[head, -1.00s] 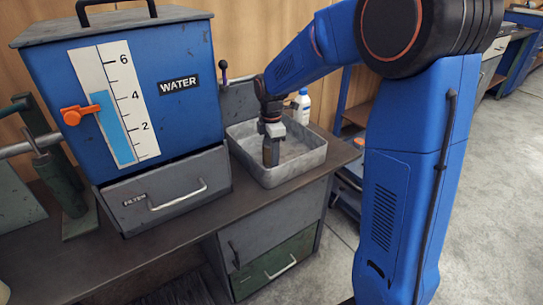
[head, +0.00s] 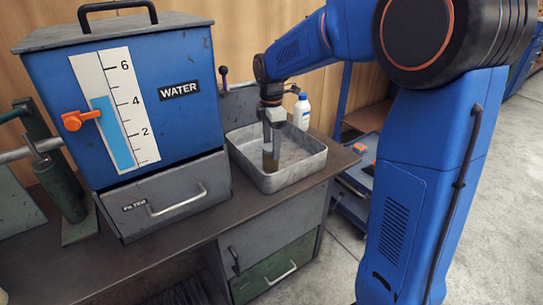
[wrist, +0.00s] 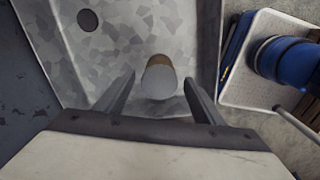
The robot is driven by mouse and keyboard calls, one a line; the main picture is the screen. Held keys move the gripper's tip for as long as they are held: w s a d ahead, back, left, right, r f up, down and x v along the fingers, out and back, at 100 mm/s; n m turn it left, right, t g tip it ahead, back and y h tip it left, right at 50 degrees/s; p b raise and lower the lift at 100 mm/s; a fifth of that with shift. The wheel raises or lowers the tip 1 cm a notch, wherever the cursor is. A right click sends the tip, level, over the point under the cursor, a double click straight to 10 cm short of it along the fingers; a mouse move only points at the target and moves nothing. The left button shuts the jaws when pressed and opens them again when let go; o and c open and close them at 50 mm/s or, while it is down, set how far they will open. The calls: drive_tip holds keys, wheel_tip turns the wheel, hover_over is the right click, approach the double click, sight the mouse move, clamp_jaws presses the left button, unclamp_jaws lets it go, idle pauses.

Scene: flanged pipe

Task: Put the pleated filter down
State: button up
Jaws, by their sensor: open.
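The pleated filter (head: 269,164) is a small cylinder with a brown side, standing in the grey metal tray (head: 300,171). In the wrist view the filter (wrist: 160,84) shows its pale grey end and a tan band of its side. My gripper (head: 271,152) points down into the tray in the head view. In the wrist view my gripper (wrist: 159,77) is open, with one finger on each side of the filter and a visible gap to each. The filter's lower part is hard to make out.
The blue water tank (head: 150,90) and its grey filter drawer (head: 165,197) stand left of the tray. A white bottle (head: 302,111) stands behind the tray. The tray has a dark round hole (wrist: 88,20). A blue object (wrist: 290,60) lies beyond the tray's right side.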

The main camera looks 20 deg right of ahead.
wheel_tip(320, 180, up, 5)
drive_tip(key=shift+f, duration=0.15)
drive_tip(key=shift+s, duration=0.2)
drive_tip(key=s+d+f+m+t, duration=0.1)
drive_tip(key=s+d+m+t, duration=0.1)
drive_tip(key=s+m, duration=0.7)
drive_tip(key=s+d+f+m+t, duration=0.1)
drive_tip(key=s+d+m, duration=0.4)
drive_tip(key=s, duration=1.9)
drive_tip(key=m+t, duration=0.1)
drive_tip(key=m, duration=0.3)
drive_tip(key=shift+f+m+t, duration=0.3)
drive_tip(key=shift+t, duration=0.1)
